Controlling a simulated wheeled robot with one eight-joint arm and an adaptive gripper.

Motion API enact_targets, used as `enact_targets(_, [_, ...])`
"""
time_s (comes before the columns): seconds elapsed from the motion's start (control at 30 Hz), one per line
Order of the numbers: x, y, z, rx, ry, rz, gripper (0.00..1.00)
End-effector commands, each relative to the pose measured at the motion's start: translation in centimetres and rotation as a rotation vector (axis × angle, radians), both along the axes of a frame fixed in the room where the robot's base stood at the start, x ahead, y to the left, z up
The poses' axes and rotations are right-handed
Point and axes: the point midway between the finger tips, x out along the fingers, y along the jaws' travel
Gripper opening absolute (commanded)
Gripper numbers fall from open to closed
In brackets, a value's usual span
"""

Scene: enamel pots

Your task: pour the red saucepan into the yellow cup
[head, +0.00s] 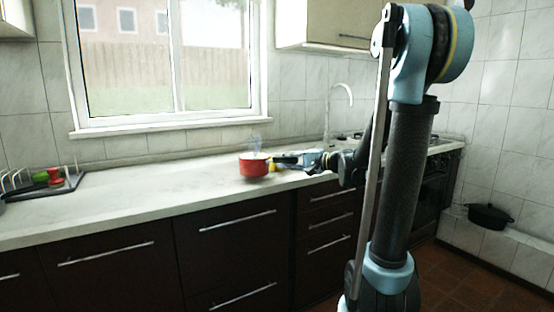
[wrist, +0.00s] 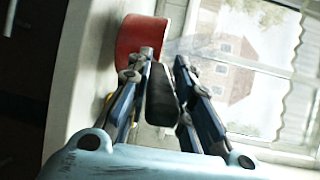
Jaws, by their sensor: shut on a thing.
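The red saucepan (head: 254,167) is over the counter below the window, roughly upright, with faint pale wisps above it. It also shows in the wrist view (wrist: 138,38), past my fingertips. My gripper (head: 297,160) reaches in from the right and is shut on the saucepan's dark handle (wrist: 162,98), which lies between the fingers in the wrist view. A small yellow thing, likely the yellow cup (head: 273,167), shows just right of the saucepan, partly hidden by it and my gripper. Whether the saucepan touches the counter is unclear. Its contents are not visible.
The pale counter (head: 130,205) is clear left of the saucepan. A dish rack (head: 45,182) with green and red items stands at the far left. A tap (head: 340,100) rises behind my arm. A black pot (head: 490,215) sits on a low ledge at right.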

Motion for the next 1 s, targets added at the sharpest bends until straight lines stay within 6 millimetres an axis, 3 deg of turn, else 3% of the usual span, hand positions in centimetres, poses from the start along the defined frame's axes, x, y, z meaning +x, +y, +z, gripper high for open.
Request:
enact_targets(0.5, [2.3, -1.7, 1.6, 0.129, 0.185, -0.002, 0.00])
enact_targets(1.0, [2.9, -2.1, 2.0, 0.160, 0.231, -0.002, 0.00])
